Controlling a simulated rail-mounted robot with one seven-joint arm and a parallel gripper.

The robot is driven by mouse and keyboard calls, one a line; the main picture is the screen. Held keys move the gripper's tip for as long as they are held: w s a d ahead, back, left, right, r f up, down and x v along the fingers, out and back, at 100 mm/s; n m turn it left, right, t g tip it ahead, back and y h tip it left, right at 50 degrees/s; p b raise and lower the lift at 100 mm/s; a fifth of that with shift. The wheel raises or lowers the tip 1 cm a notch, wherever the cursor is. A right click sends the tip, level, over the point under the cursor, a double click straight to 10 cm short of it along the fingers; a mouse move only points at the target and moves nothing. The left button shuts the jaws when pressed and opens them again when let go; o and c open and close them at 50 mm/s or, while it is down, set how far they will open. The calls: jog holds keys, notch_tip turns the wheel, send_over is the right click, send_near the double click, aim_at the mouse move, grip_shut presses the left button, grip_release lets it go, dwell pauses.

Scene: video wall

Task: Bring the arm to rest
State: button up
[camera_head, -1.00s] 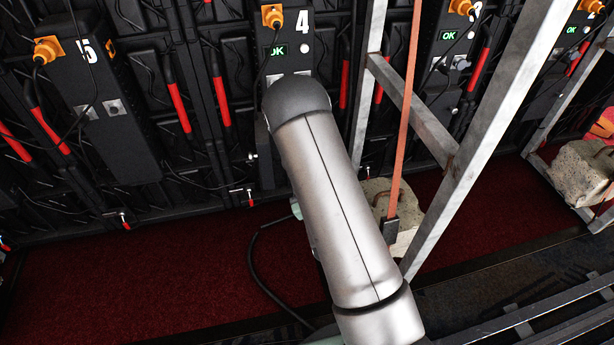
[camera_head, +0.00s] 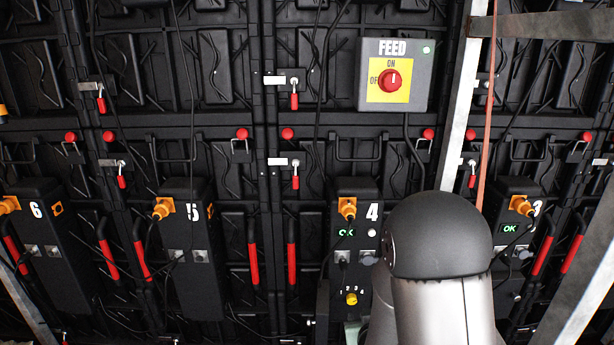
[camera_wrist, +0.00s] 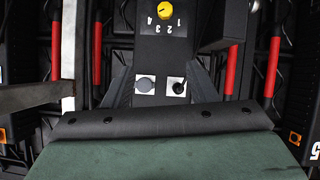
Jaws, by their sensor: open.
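My arm (camera_head: 440,290) rises at the lower right of the head view, its dark rounded joint in front of the wall beside box 4. My gripper (camera_wrist: 160,78) shows in the wrist view as two dark fingers set apart, with nothing seen between them but the face of a box behind. That face carries a grey round socket (camera_wrist: 144,84), a white square plate with a black centre (camera_wrist: 176,85) and a yellow knob (camera_wrist: 164,11) with upside-down numbers. Whether the fingers touch the box, I cannot tell.
Box 4 (camera_head: 357,215) has a lit OK sign; box 3 (camera_head: 515,215) also shows OK. Boxes 5 (camera_head: 190,260) and 6 (camera_head: 35,240) stand left. The FEED box (camera_head: 394,75) has its red knob above. A metal post (camera_head: 463,110) and orange strap (camera_head: 488,110) are near my arm.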

jog(key=s+r+g+p, duration=0.2)
jog(key=s+r+p, duration=0.25)
jog(key=r, duration=0.35)
jog(key=s+a+r+g+p, duration=0.1)
jog(key=s+r+g+p, duration=0.15)
jog(key=r+p, duration=0.35)
jog(key=s+r+g+p, duration=0.25)
jog(key=s+r, duration=0.25)
jog(key=r, duration=0.4)
jog(key=s+r+g+p, duration=0.4)
jog(key=s+r+p, duration=0.5)
jog(key=s+r, duration=0.5)
jog(key=shift+s+m+g+y, duration=0.4)
jog(key=shift+s, duration=0.05)
jog(key=shift+d, duration=0.1)
